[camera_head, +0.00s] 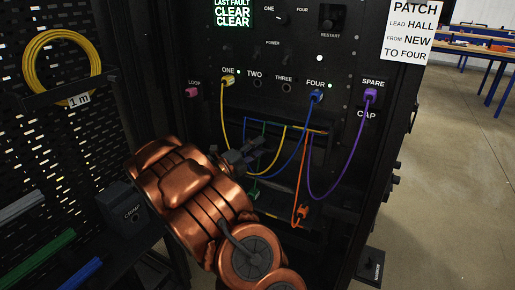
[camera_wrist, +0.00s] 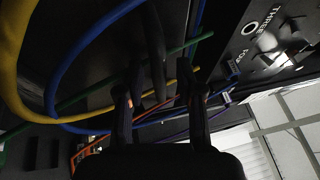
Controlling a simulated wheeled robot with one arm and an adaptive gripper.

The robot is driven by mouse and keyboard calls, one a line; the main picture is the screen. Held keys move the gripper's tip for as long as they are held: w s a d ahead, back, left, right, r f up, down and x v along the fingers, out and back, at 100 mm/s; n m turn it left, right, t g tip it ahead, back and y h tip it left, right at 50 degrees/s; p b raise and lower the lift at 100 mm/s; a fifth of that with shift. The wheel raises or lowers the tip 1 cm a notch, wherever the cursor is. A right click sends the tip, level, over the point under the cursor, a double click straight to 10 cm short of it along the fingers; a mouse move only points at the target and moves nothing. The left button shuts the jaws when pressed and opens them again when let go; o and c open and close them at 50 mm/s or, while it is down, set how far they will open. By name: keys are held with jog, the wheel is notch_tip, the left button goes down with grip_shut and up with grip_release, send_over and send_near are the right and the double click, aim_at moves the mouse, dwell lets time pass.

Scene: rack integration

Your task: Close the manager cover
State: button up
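The cable manager (camera_head: 321,150) is a dark tray-like frame below the row of ports on the rack. Yellow, blue, orange and purple cables run at it, and some hang in front of it. Its cover is dark against dark, and I cannot clearly tell its edges or angle. My gripper (camera_head: 256,150) is in front of the manager's left part, close to the cables. In the wrist view my gripper (camera_wrist: 160,98) has its two fingers apart, with dark bars beyond them. I cannot tell whether it touches the cover.
A yellow cable (camera_head: 228,110), blue cable (camera_head: 300,140) and purple cable (camera_head: 350,165) loop down from the ports. An orange cable end (camera_head: 303,212) hangs low. A perforated side panel (camera_head: 95,130) with a yellow coil (camera_head: 62,37) stands left. Open floor (camera_head: 445,190) lies right.

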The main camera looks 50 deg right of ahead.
grip_shut()
dwell(0.3)
notch_tip(320, 180, up, 7)
jog(key=shift+r+b, duration=0.1)
jog(key=shift+b, duration=0.45)
jog(key=shift+o, duration=0.4)
grip_release()
jog(key=w+a+f, duration=0.1)
jog(key=a+f, duration=0.1)
jog(key=a, duration=1)
jog(key=shift+w+f, duration=0.15)
jog(key=shift+f, duration=0.05)
